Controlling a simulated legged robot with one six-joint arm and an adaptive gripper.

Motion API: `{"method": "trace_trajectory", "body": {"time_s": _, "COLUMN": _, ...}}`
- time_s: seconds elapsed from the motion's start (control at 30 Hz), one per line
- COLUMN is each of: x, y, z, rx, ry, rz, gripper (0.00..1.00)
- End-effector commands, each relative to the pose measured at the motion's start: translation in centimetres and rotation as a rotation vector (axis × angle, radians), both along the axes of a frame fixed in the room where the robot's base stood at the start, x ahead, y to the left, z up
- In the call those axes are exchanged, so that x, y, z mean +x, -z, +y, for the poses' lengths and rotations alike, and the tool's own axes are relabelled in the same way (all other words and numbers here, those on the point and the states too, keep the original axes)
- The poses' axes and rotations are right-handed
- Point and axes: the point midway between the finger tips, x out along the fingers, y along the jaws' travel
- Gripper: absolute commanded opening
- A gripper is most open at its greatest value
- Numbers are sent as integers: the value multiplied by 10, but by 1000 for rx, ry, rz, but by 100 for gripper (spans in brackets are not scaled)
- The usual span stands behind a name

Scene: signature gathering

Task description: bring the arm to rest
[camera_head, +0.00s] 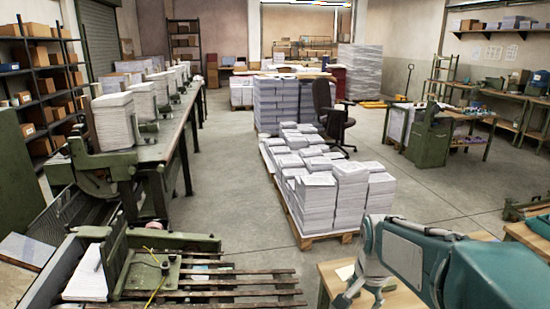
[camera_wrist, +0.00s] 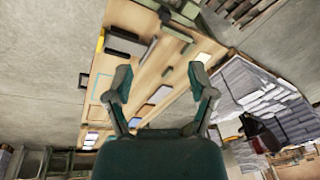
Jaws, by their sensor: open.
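My gripper (camera_head: 361,297) shows at the lower right of the head view, at the end of my teal and grey arm. It is over a wooden table (camera_head: 398,298) whose top is partly hidden by the arm. In the wrist view my gripper (camera_wrist: 160,80) has its two fingers spread wide apart, with nothing between them. Beyond the fingers, the wooden table (camera_wrist: 181,78) carries several flat items and dark boxes. Whether the fingers touch anything is not clear; they appear to be clear of the tabletop.
A pallet of paper stacks (camera_head: 318,205) stands just beyond my arm; stacks also show in the wrist view (camera_wrist: 245,85). A long green machine line (camera_head: 165,150) runs along the left. A slatted table (camera_head: 235,283) is at the front. Bare floor (camera_head: 430,190) lies right of the pallet.

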Motion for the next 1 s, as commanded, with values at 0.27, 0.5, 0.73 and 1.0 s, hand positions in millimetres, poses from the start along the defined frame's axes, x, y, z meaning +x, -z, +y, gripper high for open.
{"method": "trace_trajectory", "body": {"time_s": 0.27, "x": -72, "y": -45, "z": 17, "rx": -84, "ry": -319, "rz": -117, "gripper": 71}}
{"method": "trace_trajectory", "body": {"time_s": 0.5, "x": -133, "y": -59, "z": 27, "rx": -181, "ry": -585, "rz": -210, "gripper": 71}}
{"method": "trace_trajectory", "body": {"time_s": 0.73, "x": -168, "y": -58, "z": 31, "rx": -255, "ry": -753, "rz": -263, "gripper": 71}}
{"method": "trace_trajectory", "body": {"time_s": 1.0, "x": -172, "y": -57, "z": 32, "rx": -264, "ry": -776, "rz": -267, "gripper": 71}}
